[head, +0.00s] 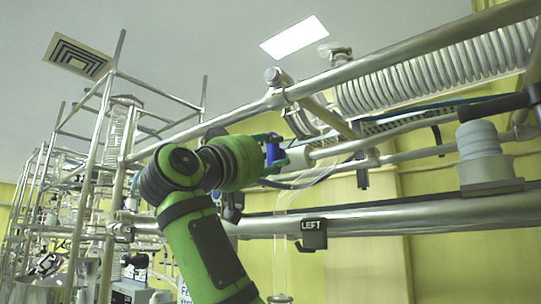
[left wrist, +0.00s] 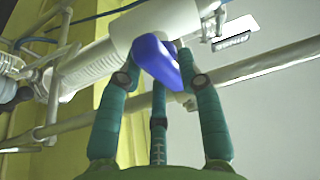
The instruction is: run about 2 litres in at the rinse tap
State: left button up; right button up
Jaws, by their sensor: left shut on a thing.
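A blue tap handle (head: 273,154) sits on a white tap body (head: 298,157) in the middle of the head view. My left gripper (head: 270,147) is at this handle, its arm coming up from below. In the left wrist view the blue handle (left wrist: 157,58) lies between the green fingers of the left gripper (left wrist: 158,75), which are shut on it. The white tap body (left wrist: 165,24) is just beyond the fingertips. No litre scale can be read. My right gripper is not in view.
A metal rail with a black LEFT tag (head: 313,234) runs below the tap. A ribbed glass coil (head: 440,70) lies above right, with a grey cap-like fitting (head: 480,140) below it. A tall pipe frame (head: 98,150) stands at left. Clear tubing hangs near the tap.

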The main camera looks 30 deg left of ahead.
pick_arm(q)
jog(key=n+y+b, duration=0.1)
jog(key=n+y, duration=0.1)
jog(key=n, duration=0.2)
jog(key=shift+d, duration=0.1)
jog(key=shift+r+n+g+y, duration=0.15)
jog(key=shift+n+y, duration=0.3)
jog(key=shift+n, duration=0.55)
jog(key=shift+r+n+g+y, duration=0.1)
jog(key=shift+n+g+y, duration=0.25)
jog(key=shift+n, duration=0.65)
jog(key=shift+y, duration=0.3)
jog(key=o, duration=1.1)
jog(key=shift+w+d, duration=0.1)
jog(key=shift+f, duration=0.1)
jog(key=v, duration=1.2)
